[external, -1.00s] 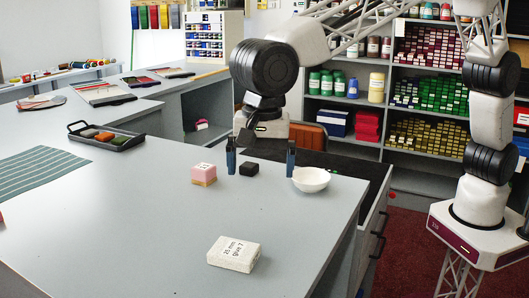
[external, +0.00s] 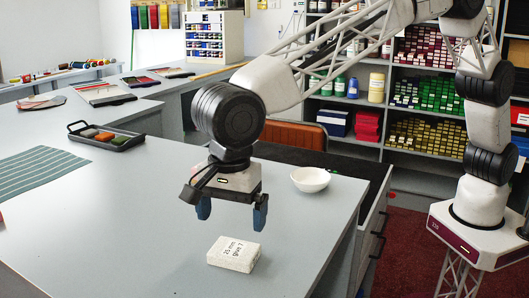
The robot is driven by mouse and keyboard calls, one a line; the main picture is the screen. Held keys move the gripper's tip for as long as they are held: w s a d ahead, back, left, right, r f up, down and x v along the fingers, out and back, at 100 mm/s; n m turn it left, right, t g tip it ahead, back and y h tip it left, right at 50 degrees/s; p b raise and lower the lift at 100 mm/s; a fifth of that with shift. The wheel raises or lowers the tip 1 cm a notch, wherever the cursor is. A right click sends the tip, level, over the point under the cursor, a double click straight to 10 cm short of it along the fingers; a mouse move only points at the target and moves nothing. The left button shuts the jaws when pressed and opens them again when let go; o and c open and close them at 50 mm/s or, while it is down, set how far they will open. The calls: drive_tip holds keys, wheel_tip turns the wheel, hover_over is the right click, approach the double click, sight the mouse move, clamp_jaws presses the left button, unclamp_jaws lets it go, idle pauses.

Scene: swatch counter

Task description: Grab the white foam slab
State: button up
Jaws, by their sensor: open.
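The white foam slab (external: 233,254) lies flat on the grey counter toward the front. It is a speckled white block with dark lettering on top that reads like "25 mm" and "give 7". My gripper (external: 232,216) is open and empty above the slab and a little behind it in the picture. Its two blue fingers point down, spread wide apart, with clear space between them and the slab. Nothing covers the slab.
A white bowl (external: 310,179) stands near the counter's right edge, right of my gripper. A black tray (external: 123,143) with coloured blocks and a green striped cloth (external: 38,172) lie to the left. The counter (external: 120,230) around the slab is clear.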

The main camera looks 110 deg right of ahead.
sight(234, 248)
drive_tip(key=shift+f, duration=1.2)
drive_tip(key=shift+s+d+f, duration=0.1)
drive_tip(key=shift+f, duration=2.55)
drive_tip(key=c, duration=0.6)
